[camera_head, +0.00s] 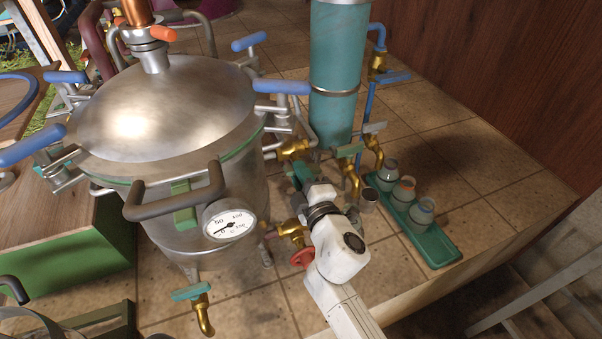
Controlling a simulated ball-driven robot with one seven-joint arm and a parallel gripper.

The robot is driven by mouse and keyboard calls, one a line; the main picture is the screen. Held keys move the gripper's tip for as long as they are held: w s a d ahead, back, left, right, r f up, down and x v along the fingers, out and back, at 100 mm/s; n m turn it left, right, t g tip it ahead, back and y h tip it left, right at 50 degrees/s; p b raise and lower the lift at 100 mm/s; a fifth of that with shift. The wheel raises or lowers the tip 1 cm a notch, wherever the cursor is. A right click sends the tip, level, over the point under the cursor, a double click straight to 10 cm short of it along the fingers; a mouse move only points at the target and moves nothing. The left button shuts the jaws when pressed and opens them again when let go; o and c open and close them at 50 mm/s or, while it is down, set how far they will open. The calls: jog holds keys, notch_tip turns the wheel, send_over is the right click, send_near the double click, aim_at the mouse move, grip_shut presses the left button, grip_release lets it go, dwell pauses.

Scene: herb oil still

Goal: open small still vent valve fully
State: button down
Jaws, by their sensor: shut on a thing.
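The small still is a steel pot (160,115) with a domed lid and a pressure gauge (230,222). My gripper (298,168) is at the pot's right side, just below a brass valve (293,149) on a short pipe. The gripper is shut on what looks like this valve's handle. The fingers and wrist hide most of the handle, so its angle is unclear. I cannot confirm from this view that this is the vent valve. An orange-handled valve (162,33) stands at the copper neck above the lid.
A teal column (336,85) stands close behind my gripper, with a green-handled valve (348,150) beside it. A red-handled valve (303,258) is near my wrist. A green tray (441,252) with three jars lies right. Blue-handled clamps ring the lid.

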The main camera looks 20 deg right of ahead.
jog(key=shift+f+n, duration=0.15)
jog(key=shift+n, duration=0.8)
jog(key=shift+f+n, duration=0.15)
jog(key=shift+n, duration=0.8)
jog(key=shift+a, duration=0.1)
jog(key=c, duration=1.1)
grip_release()
jog(key=s+b, duration=0.1)
jog(key=s, duration=0.9)
jog(key=shift+s, duration=0.4)
